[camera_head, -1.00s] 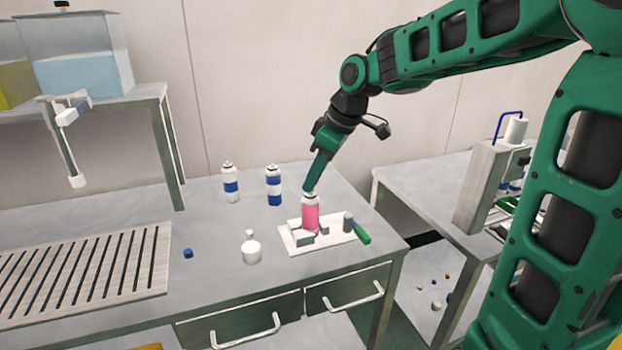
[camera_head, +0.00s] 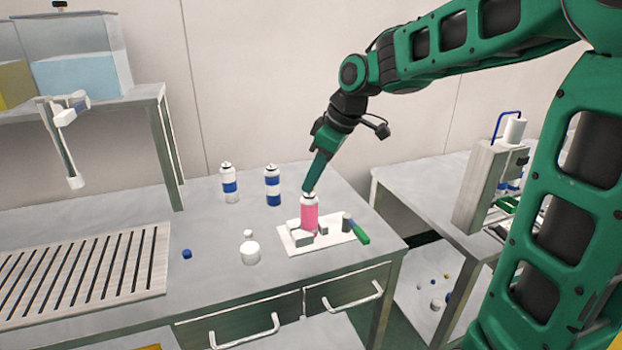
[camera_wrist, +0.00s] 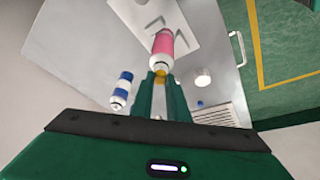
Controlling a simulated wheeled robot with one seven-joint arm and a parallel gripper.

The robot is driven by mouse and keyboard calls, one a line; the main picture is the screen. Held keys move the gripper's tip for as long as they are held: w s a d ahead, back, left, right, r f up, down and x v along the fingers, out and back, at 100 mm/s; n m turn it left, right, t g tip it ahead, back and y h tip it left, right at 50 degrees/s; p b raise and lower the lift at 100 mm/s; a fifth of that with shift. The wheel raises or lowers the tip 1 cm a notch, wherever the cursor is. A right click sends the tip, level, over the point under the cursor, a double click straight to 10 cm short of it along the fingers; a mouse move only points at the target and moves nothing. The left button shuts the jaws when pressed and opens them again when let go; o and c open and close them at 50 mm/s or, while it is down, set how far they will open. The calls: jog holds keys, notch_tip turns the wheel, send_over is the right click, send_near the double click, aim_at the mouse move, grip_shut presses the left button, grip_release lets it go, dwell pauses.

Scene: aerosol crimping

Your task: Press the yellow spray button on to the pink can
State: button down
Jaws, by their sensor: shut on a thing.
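The pink can (camera_head: 310,216) stands upright on a white plate (camera_head: 338,238), between small grey blocks. It also shows in the wrist view (camera_wrist: 164,44), with its white top toward my gripper. My gripper (camera_head: 309,189) points down directly over the can's top. In the wrist view my gripper's fingertips (camera_wrist: 160,77) are shut on the yellow spray button (camera_wrist: 160,74), which is at the can's top. Whether the button is seated or only touching cannot be told. The button is hidden by the fingers in the head view.
Two blue-and-white cans (camera_head: 230,184) (camera_head: 273,186) stand behind on the table. A white jar (camera_head: 250,253), a small white piece (camera_head: 248,234) and a blue cap (camera_head: 187,254) lie left of the plate. A green-handled tool (camera_head: 358,231) lies at the plate's right. A slatted rack (camera_head: 85,272) is at left.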

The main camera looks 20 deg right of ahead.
jog(key=c, duration=1.1)
grip_release()
jog(key=shift+r, duration=3.5)
grip_shut()
